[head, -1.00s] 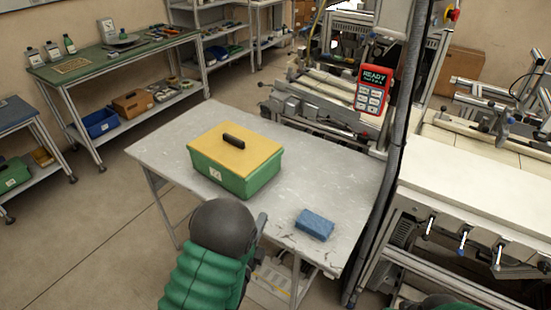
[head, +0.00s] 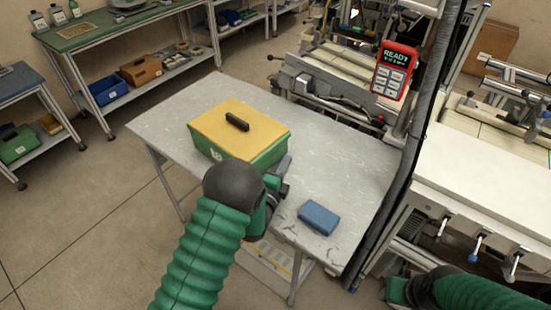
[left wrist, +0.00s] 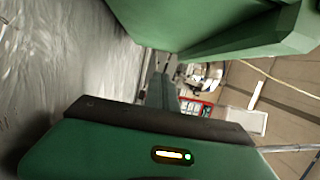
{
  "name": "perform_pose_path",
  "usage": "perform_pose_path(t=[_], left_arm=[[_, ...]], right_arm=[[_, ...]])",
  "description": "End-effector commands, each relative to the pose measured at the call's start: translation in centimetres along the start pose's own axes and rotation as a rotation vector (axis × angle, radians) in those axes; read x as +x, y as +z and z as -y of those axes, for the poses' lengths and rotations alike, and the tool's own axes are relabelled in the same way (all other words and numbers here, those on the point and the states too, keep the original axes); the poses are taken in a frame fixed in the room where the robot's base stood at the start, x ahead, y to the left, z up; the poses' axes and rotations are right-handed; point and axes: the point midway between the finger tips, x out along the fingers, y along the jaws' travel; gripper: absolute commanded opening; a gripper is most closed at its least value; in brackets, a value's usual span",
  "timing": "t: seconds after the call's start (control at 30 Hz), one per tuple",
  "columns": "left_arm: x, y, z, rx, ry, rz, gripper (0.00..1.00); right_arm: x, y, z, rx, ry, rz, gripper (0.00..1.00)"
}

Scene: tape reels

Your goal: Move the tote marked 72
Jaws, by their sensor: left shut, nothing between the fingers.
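A green tote with a yellow lid and a black handle (head: 238,122) stands on the grey table. The label on its front is partly hidden by my left arm, and I cannot read its number. My left gripper (head: 284,176) is shut and empty, close to the tote's right front side; I cannot tell whether they touch. In the left wrist view, a green body that looks like the tote (left wrist: 215,28) fills the top. My right gripper's green body (head: 397,292) shows low at the right; its fingers cannot be made out.
A blue block (head: 319,217) lies near the front right of the grey table (head: 345,150). A dark post and a machine with a red READY panel (head: 394,72) stand on the right. A white counter (head: 490,190) is beyond the post. The table's back left is clear.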

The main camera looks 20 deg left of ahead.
Motion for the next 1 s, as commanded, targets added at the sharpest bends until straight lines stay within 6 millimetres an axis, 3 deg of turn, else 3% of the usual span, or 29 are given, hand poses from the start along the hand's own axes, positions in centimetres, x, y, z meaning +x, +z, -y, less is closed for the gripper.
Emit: perform_pose_path(t=[0.03,0.2,0.67,0.77,1.0], left_arm=[[0.0,1.5,0.1,0.004,0.002,0.01,0.0],[0.4,3.3,0.0,0.002,0.003,0.007,0.0],[0.6,4.1,-0.1,0.003,0.002,0.007,0.0],[1.0,5.6,-0.3,0.004,-0.001,0.008,0.0],[2.6,12.4,-0.6,0.005,-0.002,0.01,0.0]], right_arm=[[-0.2,-0.1,0.0,0.0,0.0,0.0,0.43],[-0.3,-0.1,0.0,0.0,0.0,0.0,0.43],[-0.1,0.0,0.0,0.0,0.0,0.0,0.43],[0.6,0.1,0.0,0.0,0.0,0.0,0.43],[3.3,0.8,0.0,0.0,0.0,0.0,0.43]])
